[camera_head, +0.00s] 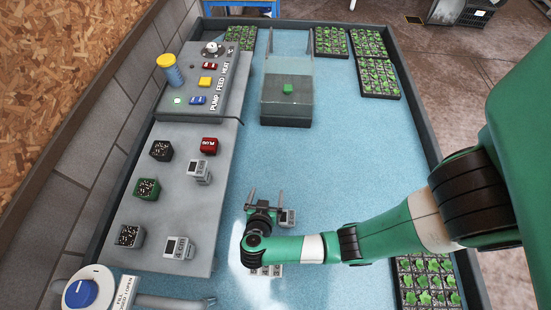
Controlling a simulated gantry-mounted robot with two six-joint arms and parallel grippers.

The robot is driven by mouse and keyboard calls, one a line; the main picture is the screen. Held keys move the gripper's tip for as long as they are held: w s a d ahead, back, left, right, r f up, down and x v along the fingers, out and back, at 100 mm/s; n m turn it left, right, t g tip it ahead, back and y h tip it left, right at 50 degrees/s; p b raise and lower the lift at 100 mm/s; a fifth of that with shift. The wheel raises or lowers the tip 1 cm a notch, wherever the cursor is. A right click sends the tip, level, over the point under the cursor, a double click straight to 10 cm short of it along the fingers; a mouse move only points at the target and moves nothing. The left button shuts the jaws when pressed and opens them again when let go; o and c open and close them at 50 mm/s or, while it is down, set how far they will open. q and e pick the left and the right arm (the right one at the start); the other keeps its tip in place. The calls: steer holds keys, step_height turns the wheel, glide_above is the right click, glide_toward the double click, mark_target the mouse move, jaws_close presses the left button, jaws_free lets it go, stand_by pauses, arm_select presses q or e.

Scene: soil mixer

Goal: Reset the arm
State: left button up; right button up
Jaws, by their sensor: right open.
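My right arm comes in from the right side of the head camera view and reaches over the blue table surface. My right gripper (267,194) is at the end of this arm, with its two fingers apart and pointing toward the back of the table. Nothing shows between the fingers. A small grey device (288,217) sits just right of the gripper and is partly hidden by it. Other pale devices (265,270) show below the wrist, partly covered by the arm. My left gripper is not in the view.
A grey panel (200,235) at left bears dark, green and red blocks and grey meters. A control box (228,95) with buttons stands behind it. A clear container (288,70) holds a green block. Seedling trays (378,77) stand at back right, another (428,280) at front right.

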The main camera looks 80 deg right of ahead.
steer(key=b+x, duration=0.2)
steer(key=x, duration=0.1)
steer(key=b+x, duration=0.2)
steer(key=x, duration=0.1)
steer(key=shift+a+f, duration=0.25)
steer(key=shift+f, duration=0.1)
steer(key=shift+d+f+b, duration=0.1)
steer(key=shift+d+b, duration=0.25)
steer(key=shift+b, duration=0.15)
steer(key=shift+w+d, duration=0.1)
steer(key=shift+d, duration=0.15)
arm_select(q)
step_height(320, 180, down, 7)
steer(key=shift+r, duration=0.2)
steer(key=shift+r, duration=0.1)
arm_select(e)
steer(key=shift+r, duration=0.2)
steer(key=shift+a+r+p, duration=0.2)
steer(key=shift+p, duration=0.2)
arm_select(q)
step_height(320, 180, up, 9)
steer(key=p, duration=0.8)
arm_select(e)
steer(key=v, duration=0.9)
steer(key=shift+a, duration=0.2)
